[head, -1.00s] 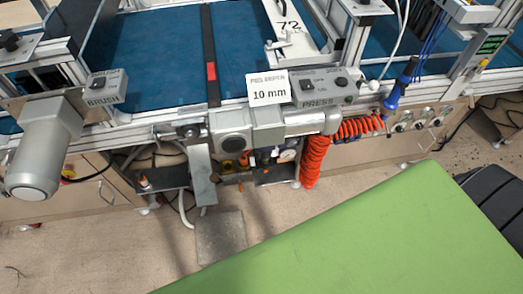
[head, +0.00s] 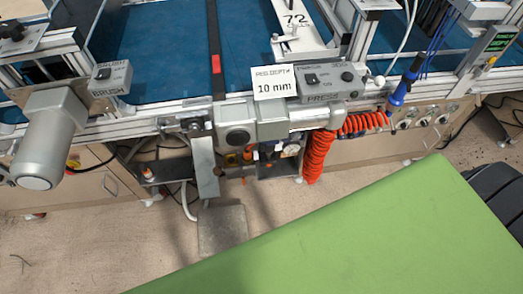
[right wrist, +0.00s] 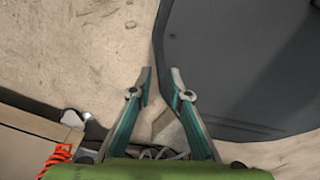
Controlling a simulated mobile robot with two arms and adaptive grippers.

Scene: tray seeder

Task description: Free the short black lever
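I cannot make out a short black lever for certain in either view. A small dark clamp-like fitting (head: 193,125) sits left of that block, above a hanging flat metal bar (head: 205,168). My right gripper (right wrist: 160,78) is open and empty in the right wrist view, above the floor beside a dark panel. Neither gripper shows in the head view.
A white card (head: 275,84) reads 10 mm. A grey motor (head: 52,140) juts out at the left. A coiled orange hose (head: 318,155) hangs below the rail, with a blue-handled tool (head: 402,88) to its right.

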